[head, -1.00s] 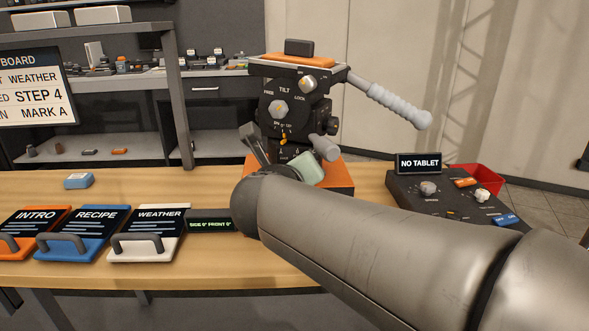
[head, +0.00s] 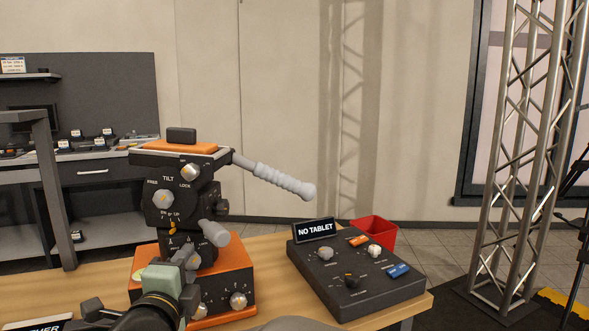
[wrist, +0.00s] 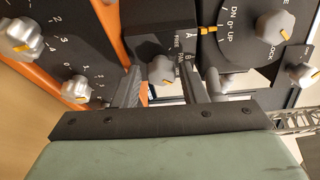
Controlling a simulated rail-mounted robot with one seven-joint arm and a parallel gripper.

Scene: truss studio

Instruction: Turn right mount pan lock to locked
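My gripper (wrist: 165,84) is open, one dark finger on each side of this knob, with gaps visible. In the head view my gripper (head: 190,262) is at the mount's lower front, and the knob cannot be clearly made out behind it.
The tilt dial (wrist: 235,15) and the base's scaled knobs (wrist: 75,88) are close to the fingers. A grey handle (head: 270,178) juts right from the mount. A control box (head: 350,280) with a "NO TABLET" sign (head: 314,230) and a red bin (head: 374,234) stand to the right.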

